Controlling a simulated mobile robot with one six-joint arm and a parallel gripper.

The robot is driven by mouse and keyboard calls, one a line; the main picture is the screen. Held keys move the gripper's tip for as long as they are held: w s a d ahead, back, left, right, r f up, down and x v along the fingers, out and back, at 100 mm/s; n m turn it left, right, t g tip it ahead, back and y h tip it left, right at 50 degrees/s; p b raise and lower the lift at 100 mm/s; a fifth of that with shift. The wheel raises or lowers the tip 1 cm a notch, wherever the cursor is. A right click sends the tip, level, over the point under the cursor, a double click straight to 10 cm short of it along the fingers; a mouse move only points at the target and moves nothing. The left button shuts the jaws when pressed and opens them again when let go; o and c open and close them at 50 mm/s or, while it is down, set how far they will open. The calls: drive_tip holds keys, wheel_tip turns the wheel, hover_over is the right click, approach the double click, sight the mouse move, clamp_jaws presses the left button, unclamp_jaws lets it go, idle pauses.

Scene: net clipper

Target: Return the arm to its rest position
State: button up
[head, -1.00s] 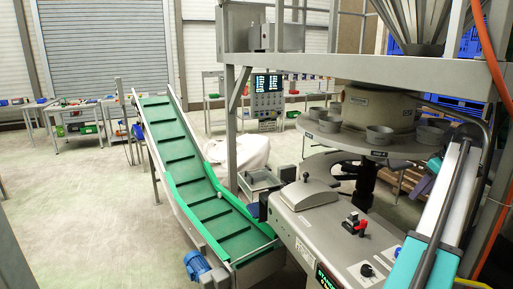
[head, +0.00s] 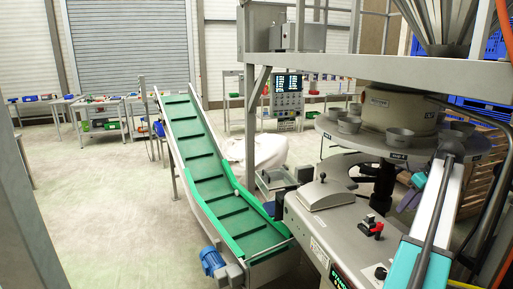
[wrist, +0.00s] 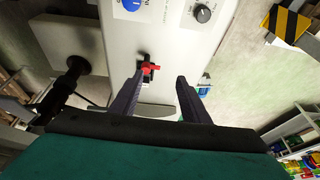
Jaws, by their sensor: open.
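My gripper (wrist: 158,95) shows in the wrist view with two dark fingers apart and nothing between them. Beyond the fingers is the grey machine panel (wrist: 185,45), with a red-handled clip or switch (wrist: 148,68), a black knob (wrist: 203,13) and a blue round button (wrist: 131,4). The red-handled part lines up with the gap near the left finger, but I cannot tell the distance. The same red-handled part (head: 372,228) sits on the machine top (head: 335,225).
A green conveyor (head: 215,180) with a blue motor (head: 212,262) slopes up on the left. A round carousel with grey cups (head: 395,138) stands at the right under a steel frame (head: 380,65). Open floor (head: 100,210) lies at the left.

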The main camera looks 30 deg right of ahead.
drive_tip(key=w+a+f+g+y, duration=0.1)
drive_tip(key=w+a+f, duration=0.9)
drive_tip(key=w+a, duration=0.3)
drive_tip(key=w+a+f+g, duration=0.1)
drive_tip(key=w+a+f, duration=1)
drive_tip(key=a, duration=0.4)
drive_tip(key=w+a+f+n+g, duration=0.1)
drive_tip(key=a+f, duration=0.4)
drive_tip(key=a, duration=0.6)
drive_tip(key=w+a+f, duration=0.1)
drive_tip(key=a+f, duration=0.4)
drive_tip(key=a, duration=0.6)
drive_tip(key=w+a+f+n+g, duration=0.1)
drive_tip(key=a+f, duration=0.4)
drive_tip(key=a, duration=0.6)
drive_tip(key=s+a+f, duration=0.3)
drive_tip(key=a, duration=0.3)
drive_tip(key=s+a+f, duration=0.2)
drive_tip(key=s+a, duration=0.2)
drive_tip(key=a, duration=0.3)
drive_tip(key=s+f+g+b, duration=0.6)
drive_tip(key=s+f+b, duration=0.4)
drive_tip(key=s+f, duration=1.5)
wheel_tip(320, 180, down, 3)
drive_tip(key=shift+s+d+f+n+h, duration=0.2)
drive_tip(key=shift+n+h, duration=0.1)
drive_tip(key=shift+n, duration=0.1)
